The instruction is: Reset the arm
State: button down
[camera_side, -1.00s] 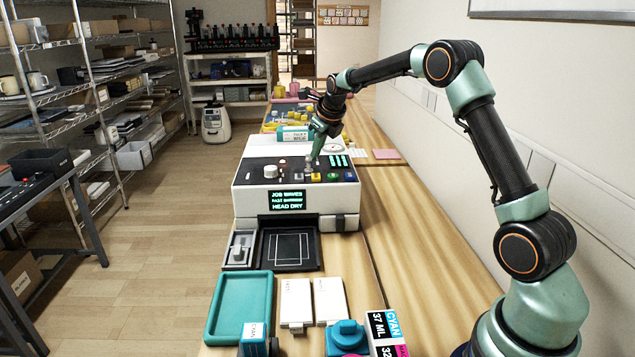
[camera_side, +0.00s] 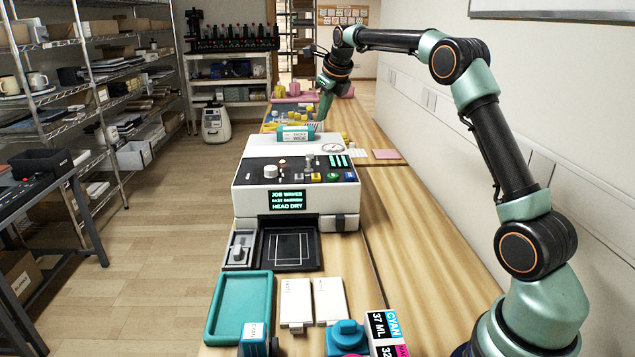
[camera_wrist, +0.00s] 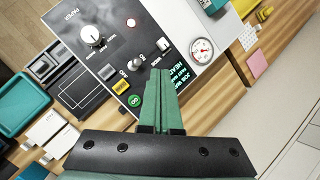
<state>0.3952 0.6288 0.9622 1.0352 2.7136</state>
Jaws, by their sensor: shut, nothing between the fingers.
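My gripper (camera_side: 325,106) is raised in the side view, above and beyond the white press machine (camera_side: 250,200), and touches nothing that I can see. In the wrist view my gripper (camera_wrist: 160,82) has its green fingers closed together with nothing between them, pointing over the machine's panel. The panel shows a white knob (camera_wrist: 95,38), a toggle switch (camera_wrist: 137,60), a yellow button (camera_wrist: 121,85) and a green button (camera_wrist: 134,100). A screen on the machine's front (camera_side: 287,200) reads "JOB WAVES" and "HEAD DRY".
A teal tray (camera_side: 240,312), two white boxes (camera_side: 296,300) and ink bottles (camera_side: 347,338) lie at the near end of the wooden bench. A teal-labelled roll (camera_side: 295,133) rests on top of the machine's far side. A wall runs along the right.

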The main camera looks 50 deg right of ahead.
jog(key=s+a+r+n+y, duration=0.1)
jog(key=s+a+r+n, duration=0.3)
jog(key=s+a+n, duration=1.05)
jog(key=s+a+f+n, duration=0.4)
jog(key=s+n, duration=0.3)
jog(key=n, duration=0.3)
jog(key=s+a+f+n+y, duration=0.1)
jog(key=s+a+f+n, duration=0.3)
jog(key=s+n, duration=0.3)
jog(key=a+n, duration=0.1)
jog(key=n, duration=0.3)
jog(key=shift+a, duration=0.2)
